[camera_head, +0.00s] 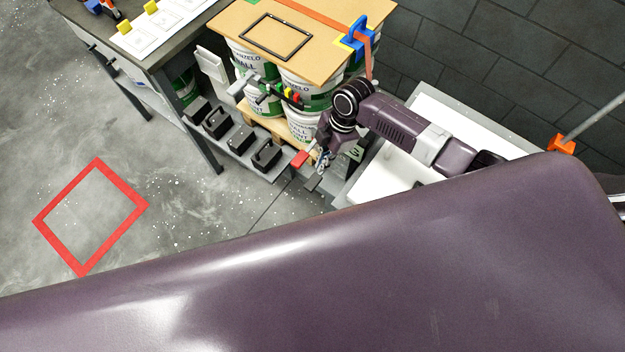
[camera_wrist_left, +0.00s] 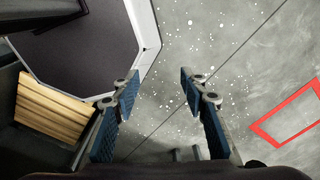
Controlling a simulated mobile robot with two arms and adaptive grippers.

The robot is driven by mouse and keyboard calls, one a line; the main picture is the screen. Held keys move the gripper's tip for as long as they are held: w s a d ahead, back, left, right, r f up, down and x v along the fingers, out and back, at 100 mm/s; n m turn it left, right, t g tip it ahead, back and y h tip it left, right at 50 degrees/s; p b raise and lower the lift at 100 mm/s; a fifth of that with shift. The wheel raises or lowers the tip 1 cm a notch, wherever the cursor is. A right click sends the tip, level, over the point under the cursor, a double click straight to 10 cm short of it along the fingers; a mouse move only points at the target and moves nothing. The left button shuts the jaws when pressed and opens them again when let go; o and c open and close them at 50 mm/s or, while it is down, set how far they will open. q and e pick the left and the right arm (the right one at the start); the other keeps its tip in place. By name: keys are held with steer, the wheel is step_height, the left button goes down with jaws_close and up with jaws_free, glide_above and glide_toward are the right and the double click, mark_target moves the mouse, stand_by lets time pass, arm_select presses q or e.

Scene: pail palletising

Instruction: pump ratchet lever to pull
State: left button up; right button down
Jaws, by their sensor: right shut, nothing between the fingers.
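The blue ratchet (camera_head: 356,36), with yellow parts, sits on the orange strap (camera_head: 310,14) at the right edge of the wooden board (camera_head: 235,22) on top of the pails. Its lever is too small to tell apart from its body. My right gripper (camera_head: 321,166) hangs in front of the pail stack, well below the ratchet and apart from it. It is shut and empty, and its fingertips are small in the picture. My left gripper (camera_wrist_left: 160,91) is open and empty above the floor in the left wrist view.
Several white and green pails (camera_head: 303,127) stand beneath the board. A low shelf with black holders (camera_head: 243,138) stands left of them, beside a dark workbench (camera_head: 165,48). A red square (camera_head: 92,216) marks clear floor. A block wall (camera_head: 480,50) rises behind.

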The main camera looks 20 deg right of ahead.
mark_target(314, 181)
steer(key=shift+f, duration=0.35)
steer(key=shift+b+x, duration=0.95)
steer(key=shift+b, duration=0.1)
steer(key=b+x, duration=0.3)
steer(key=shift+f, duration=0.1)
steer(key=shift+a+f+b, duration=0.2)
steer(key=shift+f+b, duration=0.3)
arm_select(q)
step_height(314, 181, down, 6)
steer(key=w, duration=0.1)
steer(key=shift+w, duration=0.35)
steer(key=shift+d+f, duration=0.1)
steer(key=shift+d, duration=0.05)
